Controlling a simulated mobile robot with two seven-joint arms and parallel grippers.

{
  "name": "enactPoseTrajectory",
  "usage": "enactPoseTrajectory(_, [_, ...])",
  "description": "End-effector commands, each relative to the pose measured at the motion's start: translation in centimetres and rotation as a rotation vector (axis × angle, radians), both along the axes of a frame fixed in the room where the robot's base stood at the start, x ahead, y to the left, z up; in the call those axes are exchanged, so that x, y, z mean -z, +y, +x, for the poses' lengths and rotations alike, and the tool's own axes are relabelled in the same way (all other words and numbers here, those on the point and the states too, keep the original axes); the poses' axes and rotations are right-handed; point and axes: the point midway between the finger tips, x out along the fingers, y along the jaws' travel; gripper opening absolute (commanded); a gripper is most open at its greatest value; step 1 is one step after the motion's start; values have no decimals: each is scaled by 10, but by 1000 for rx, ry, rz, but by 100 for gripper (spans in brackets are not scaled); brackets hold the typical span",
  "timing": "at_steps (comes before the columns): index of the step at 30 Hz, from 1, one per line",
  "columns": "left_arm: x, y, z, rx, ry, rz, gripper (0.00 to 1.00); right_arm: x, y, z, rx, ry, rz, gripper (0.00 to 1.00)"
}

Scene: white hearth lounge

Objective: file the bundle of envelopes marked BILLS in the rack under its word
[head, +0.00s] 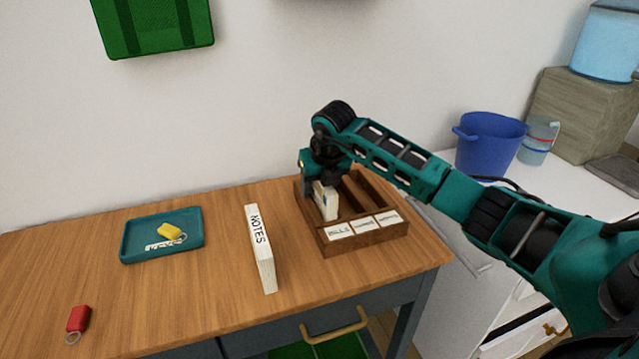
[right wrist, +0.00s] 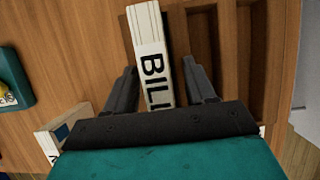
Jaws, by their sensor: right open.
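The BILLS bundle (head: 328,203) is a cream block of envelopes standing in the left compartment of the brown wooden rack (head: 372,241), behind the BILLS label (head: 338,232). Its printed word shows in the right wrist view (right wrist: 150,50), cut off after "BILL". My right gripper (head: 321,184) is over the bundle and open. In the right wrist view its fingers (right wrist: 160,75) are on either side of the bundle, with a gap at each side. How deep the bundle sits is partly hidden by the gripper. My left gripper is not in view.
A NOTES bundle (head: 262,250) stands on the desk left of the rack. A teal tray (head: 130,246) holds a yellow-tagged key; a red key fob (head: 78,318) lies front left. The rack's other compartments look empty. A blue bucket (head: 488,143) stands on the white cabinet at right.

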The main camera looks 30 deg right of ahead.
Motion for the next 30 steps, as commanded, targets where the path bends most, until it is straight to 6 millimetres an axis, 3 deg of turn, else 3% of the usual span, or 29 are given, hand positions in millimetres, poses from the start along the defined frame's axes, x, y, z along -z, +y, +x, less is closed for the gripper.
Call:
enactPoseTrajectory(8, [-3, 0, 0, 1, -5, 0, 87, -7, 1, -1, -1, -1, 0, 55])
enactPoseTrajectory(21, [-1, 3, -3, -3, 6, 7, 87, -87, 8, -33, -1, -4, 0, 55])
enactPoseTrajectory(30, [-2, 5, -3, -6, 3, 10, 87, -114, 11, -44, 0, -1, 0, 55])
